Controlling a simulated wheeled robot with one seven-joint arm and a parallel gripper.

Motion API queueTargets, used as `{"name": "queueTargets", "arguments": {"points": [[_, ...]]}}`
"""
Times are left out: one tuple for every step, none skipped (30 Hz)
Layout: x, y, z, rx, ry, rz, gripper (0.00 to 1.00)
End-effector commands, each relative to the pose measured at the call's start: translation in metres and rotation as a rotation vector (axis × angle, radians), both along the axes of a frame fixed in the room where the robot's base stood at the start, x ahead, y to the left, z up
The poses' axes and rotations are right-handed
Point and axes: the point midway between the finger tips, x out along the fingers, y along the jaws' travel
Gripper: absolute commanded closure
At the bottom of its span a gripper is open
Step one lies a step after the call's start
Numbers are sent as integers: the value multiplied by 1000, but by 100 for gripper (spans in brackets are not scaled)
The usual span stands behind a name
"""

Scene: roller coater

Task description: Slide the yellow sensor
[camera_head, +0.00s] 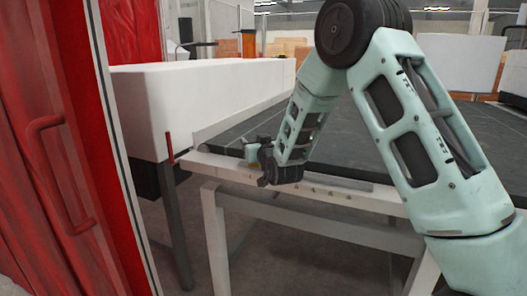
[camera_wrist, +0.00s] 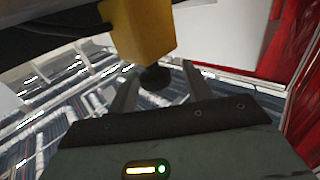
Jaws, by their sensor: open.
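The yellow sensor (camera_wrist: 142,30) is a block at the top of the wrist view, with a round black piece (camera_wrist: 155,78) at its lower end. My gripper (camera_wrist: 160,72) is open, with one finger to the left and one to the right of the black piece. Both fingers seem apart from it; exact depth is hard to tell. In the head view, my gripper (camera_head: 254,150) is at the left end of the table's front rail. A small yellowish patch of the sensor (camera_head: 253,166) shows just below it, mostly hidden by my gripper and wrist.
The light rail (camera_head: 330,198) runs along the front of the dark table surface (camera_head: 350,150). A white box-shaped machine part (camera_head: 200,95) stands behind left, with a red upright handle (camera_head: 169,147) near its corner. A red door (camera_head: 60,150) with a handle fills the left.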

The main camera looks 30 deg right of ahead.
Motion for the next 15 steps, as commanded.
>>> {"name": "queueTargets", "arguments": {"points": [[-7, 1, -1, 0, 0, 0, 50], [-12, 2, -2, 0, 0, 0, 50], [-19, 2, -2, 0, 1, 1, 50], [-25, 3, -2, 0, 0, 1, 50], [-32, 4, -3, 0, 0, 1, 50], [-41, 5, -3, 0, 0, 1, 50], [-48, 6, -3, 0, 1, 1, 50], [-56, 7, -3, 0, 0, 1, 50], [-65, 9, -3, 0, 0, 2, 50], [-72, 10, -3, 0, 0, 2, 50], [-79, 11, -3, 0, 0, 2, 50], [-89, 12, -3, 0, 0, 2, 50], [-96, 13, -3, 0, 0, 2, 50], [-103, 14, -3, 0, 0, 2, 50], [-112, 15, -3, 0, -1, 2, 50]]}}
